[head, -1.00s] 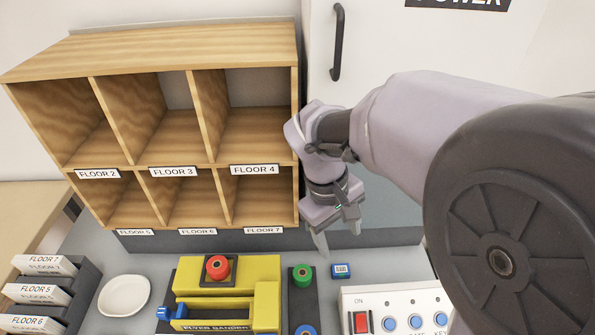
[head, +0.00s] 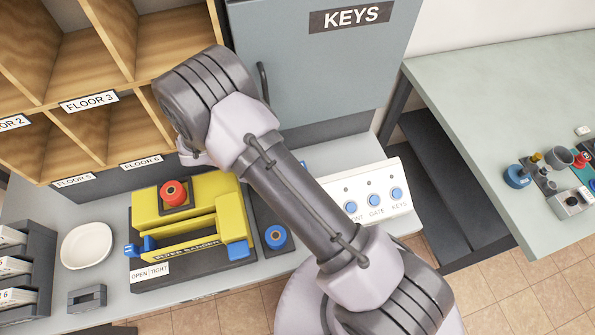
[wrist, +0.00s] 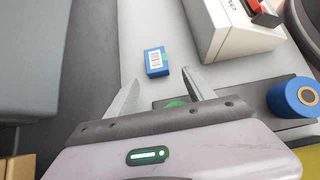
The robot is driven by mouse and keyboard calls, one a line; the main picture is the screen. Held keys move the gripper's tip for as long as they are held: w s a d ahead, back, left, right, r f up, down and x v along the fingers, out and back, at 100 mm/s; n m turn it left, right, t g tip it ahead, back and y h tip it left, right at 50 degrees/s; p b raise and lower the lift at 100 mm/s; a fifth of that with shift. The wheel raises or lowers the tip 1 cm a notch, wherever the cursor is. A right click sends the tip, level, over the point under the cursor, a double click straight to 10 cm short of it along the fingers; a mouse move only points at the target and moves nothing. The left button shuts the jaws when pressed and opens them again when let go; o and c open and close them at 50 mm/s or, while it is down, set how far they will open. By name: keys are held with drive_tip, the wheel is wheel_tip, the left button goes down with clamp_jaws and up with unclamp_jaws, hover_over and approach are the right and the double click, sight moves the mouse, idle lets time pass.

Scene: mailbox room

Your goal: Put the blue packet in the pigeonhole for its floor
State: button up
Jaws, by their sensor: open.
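The blue packet (wrist: 156,62) is a small blue block with a white printed label, too small to read. It lies on the grey counter in the wrist view, just beyond my fingertips. My gripper (wrist: 160,76) is open, with its fingers apart and nothing between them at the tips. In the head view my arm hides the gripper and most of the packet; only a blue sliver (head: 303,165) shows beside the arm. The wooden pigeonhole unit (head: 130,98) stands at upper left, with floor labels 2, 3, 5 and 6 at least partly showing; the rest is cut off or hidden.
A yellow device (head: 190,215) with a red knob, a white dish (head: 87,245) and a file rack (head: 35,262) occupy the counter's left. A white button panel (head: 365,190) stands right of my arm. A KEYS cabinet (head: 310,75) is behind, and a green table (head: 500,110) at right.

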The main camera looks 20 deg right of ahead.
drive_tip(key=b+x, duration=0.1)
drive_tip(key=x, duration=0.1)
drive_tip(key=b+x, duration=0.1)
drive_tip(key=x, duration=0.2)
drive_tip(key=shift+w+d, duration=0.2)
drive_tip(key=shift+d, duration=0.15)
drive_tip(key=shift+r, duration=0.15)
clamp_jaws()
drive_tip(key=shift+r, duration=0.3)
drive_tip(key=s+a+r+p, duration=0.1)
drive_tip(key=s+a+p, duration=0.1)
drive_tip(key=s+a, duration=0.1)
drive_tip(key=shift+r+p, duration=0.3)
drive_tip(key=shift+r, duration=0.1)
wheel_tip(320, 180, up, 13)
drive_tip(key=p, duration=0.4)
drive_tip(key=shift+d, duration=0.2)
